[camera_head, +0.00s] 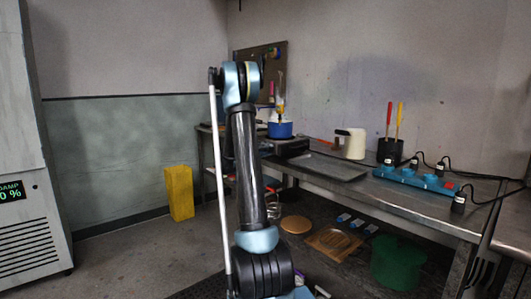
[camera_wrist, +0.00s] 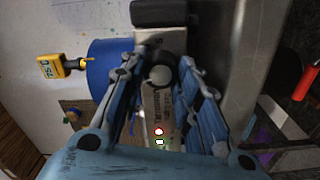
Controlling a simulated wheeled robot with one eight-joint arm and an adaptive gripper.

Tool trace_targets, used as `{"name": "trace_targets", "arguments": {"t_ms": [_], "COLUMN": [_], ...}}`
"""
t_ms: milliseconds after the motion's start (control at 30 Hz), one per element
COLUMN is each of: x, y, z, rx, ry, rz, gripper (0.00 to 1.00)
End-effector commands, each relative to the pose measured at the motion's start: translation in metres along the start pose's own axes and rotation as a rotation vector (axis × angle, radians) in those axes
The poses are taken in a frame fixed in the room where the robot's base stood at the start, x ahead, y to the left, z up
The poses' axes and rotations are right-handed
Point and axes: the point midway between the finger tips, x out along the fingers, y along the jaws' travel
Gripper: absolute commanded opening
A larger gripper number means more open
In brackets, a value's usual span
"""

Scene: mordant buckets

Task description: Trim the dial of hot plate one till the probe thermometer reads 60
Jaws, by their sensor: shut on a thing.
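In the wrist view my gripper (camera_wrist: 158,72) is shut on the round dark dial (camera_wrist: 160,76) of the hot plate's front, one finger on each side. The pale front panel (camera_wrist: 150,105) carries a red and a green light. The blue pot (camera_wrist: 105,65) stands on the hot plate. The yellow probe thermometer (camera_wrist: 60,68) is at left; its sideways display seems to begin with 75, but the digits are too small to be sure. In the head view the hot plate (camera_head: 290,146), pot (camera_head: 279,130) and thermometer (camera_head: 281,106) show on the bench; my gripper is hidden behind my arm.
A metal tray (camera_head: 325,167), cream jug (camera_head: 351,143), black tool holder (camera_head: 390,151) and blue power strip (camera_head: 415,180) with cables stand on the bench (camera_head: 440,203). A green bucket (camera_head: 397,262) and lids lie below. A yellow container (camera_head: 179,193) stands left.

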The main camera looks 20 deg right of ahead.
Motion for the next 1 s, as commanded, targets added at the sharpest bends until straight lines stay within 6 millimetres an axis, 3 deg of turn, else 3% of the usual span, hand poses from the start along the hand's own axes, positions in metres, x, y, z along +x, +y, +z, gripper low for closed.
{"name": "trace_targets", "arguments": {"t_ms": [67, 100, 467, 1000], "x": [-0.002, -0.002, -0.006, -0.097], "y": [-0.003, -0.003, -0.001, -0.003], "z": [-0.003, -0.003, -0.001, -0.003], "rx": [0.002, 0.002, 0.002, 0.001], "ry": [0.006, 0.006, 0.003, 0.007], "rz": [-0.006, -0.006, -0.003, -0.005], "gripper": [0.06, 0.39, 0.39, 0.39]}}
